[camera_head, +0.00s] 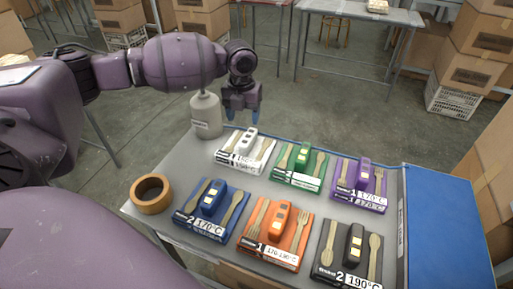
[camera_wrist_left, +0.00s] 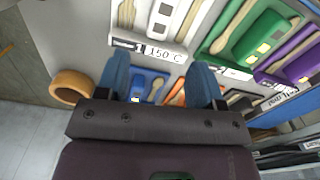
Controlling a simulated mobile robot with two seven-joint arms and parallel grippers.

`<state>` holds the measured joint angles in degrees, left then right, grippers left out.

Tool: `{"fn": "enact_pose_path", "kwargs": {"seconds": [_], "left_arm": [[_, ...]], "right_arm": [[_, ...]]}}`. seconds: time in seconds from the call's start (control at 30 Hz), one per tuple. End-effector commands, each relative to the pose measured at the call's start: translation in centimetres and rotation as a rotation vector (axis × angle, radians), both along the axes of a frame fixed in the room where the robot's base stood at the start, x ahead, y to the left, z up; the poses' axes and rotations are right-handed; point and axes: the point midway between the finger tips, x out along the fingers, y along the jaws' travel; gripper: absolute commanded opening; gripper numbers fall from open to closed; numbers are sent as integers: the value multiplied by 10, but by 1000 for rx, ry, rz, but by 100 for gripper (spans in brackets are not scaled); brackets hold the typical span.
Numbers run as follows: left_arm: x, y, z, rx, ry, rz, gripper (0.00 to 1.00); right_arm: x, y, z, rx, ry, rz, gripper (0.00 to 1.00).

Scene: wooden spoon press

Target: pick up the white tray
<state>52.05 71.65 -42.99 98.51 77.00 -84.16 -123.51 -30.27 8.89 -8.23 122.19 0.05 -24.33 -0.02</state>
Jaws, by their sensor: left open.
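The white tray (camera_head: 240,161) lies on the grey table at the back left of the group of trays. It holds a white block and wooden cutlery, with a label on its front edge. My left gripper (camera_head: 242,108) is above and behind it in the head view, fingers pointing down, apart from the tray. In the left wrist view, the gripper (camera_wrist_left: 160,82) is open and empty, with its blue fingers spread. The white tray (camera_wrist_left: 150,51) shows beyond the fingertips there, its "150 C" label facing the gripper and its far part cut off. My right gripper is not in view.
Green (camera_head: 284,177), purple (camera_head: 347,197), blue (camera_head: 190,224), orange (camera_head: 257,248) and black (camera_head: 325,268) trays stand close by. A grey bottle (camera_head: 206,116) is left of the white tray. A blue panel (camera_head: 440,230) is at right.

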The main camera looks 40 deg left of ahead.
Motion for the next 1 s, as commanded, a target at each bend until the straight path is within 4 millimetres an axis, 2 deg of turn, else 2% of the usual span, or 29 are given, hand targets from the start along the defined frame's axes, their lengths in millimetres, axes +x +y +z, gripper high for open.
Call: {"fn": "enact_pose_path", "kwargs": {"seconds": [0.1,0.27,0.6,0.87,1.0], "left_arm": [[-3,2,1,13,15,-95,62],[-3,2,-4,13,16,-139,62],[-3,1,-49,12,18,-137,62],[-2,0,-64,13,14,-137,62],[-3,-3,-81,11,17,-137,62]], "right_arm": [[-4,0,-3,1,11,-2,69],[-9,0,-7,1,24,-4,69],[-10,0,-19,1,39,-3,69],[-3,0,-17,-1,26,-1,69],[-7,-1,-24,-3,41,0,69]]}}
